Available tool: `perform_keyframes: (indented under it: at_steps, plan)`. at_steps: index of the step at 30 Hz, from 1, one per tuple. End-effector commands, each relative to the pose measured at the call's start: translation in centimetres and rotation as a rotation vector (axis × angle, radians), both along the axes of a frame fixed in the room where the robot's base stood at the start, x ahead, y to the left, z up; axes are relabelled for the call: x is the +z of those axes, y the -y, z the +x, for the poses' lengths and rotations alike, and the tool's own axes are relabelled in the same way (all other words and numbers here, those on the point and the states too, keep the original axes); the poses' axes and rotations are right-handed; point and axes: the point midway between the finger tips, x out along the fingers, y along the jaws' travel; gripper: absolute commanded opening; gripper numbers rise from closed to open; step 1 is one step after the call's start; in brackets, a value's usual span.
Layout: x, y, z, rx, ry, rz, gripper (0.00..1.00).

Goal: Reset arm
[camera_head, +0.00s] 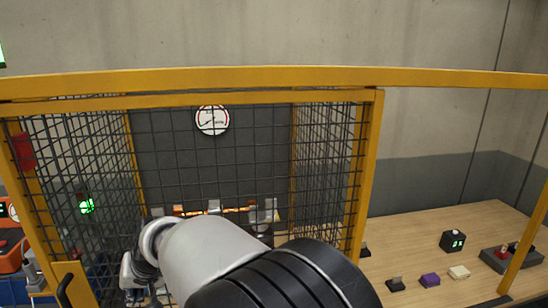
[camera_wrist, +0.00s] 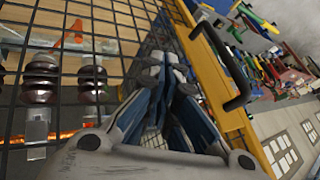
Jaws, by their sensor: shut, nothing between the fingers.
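My arm (camera_head: 215,262) reaches in front of the yellow-framed mesh cage (camera_head: 240,103) in the head view. My gripper (camera_wrist: 165,75) is shut and empty in the wrist view. Its dark blue and grey fingers are together, close to the mesh and beside the yellow door post (camera_wrist: 205,65). I cannot tell whether they touch the mesh. In the head view my arm hides most of the cage's lower middle.
A black handle (camera_wrist: 238,75) sticks out from the yellow post. Brown insulators (camera_wrist: 41,78) show behind the mesh. A round gauge (camera_head: 212,120) is on the back panel. A wooden table (camera_head: 425,235) at right holds a black box (camera_head: 453,241) and small blocks.

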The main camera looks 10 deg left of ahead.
Motion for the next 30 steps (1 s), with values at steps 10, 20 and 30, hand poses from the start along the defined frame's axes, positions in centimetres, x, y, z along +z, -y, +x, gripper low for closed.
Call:
perform_keyframes:
  at_steps: [10,20,30]
  plan:
    - [8.4,25.6,1.3,-0.224,0.067,-0.118,0.00]
    - [7.8,45.1,-9.0,-0.458,0.086,-0.272,0.00]
    - [3.8,52.6,-17.5,-0.603,0.072,-0.378,0.00]
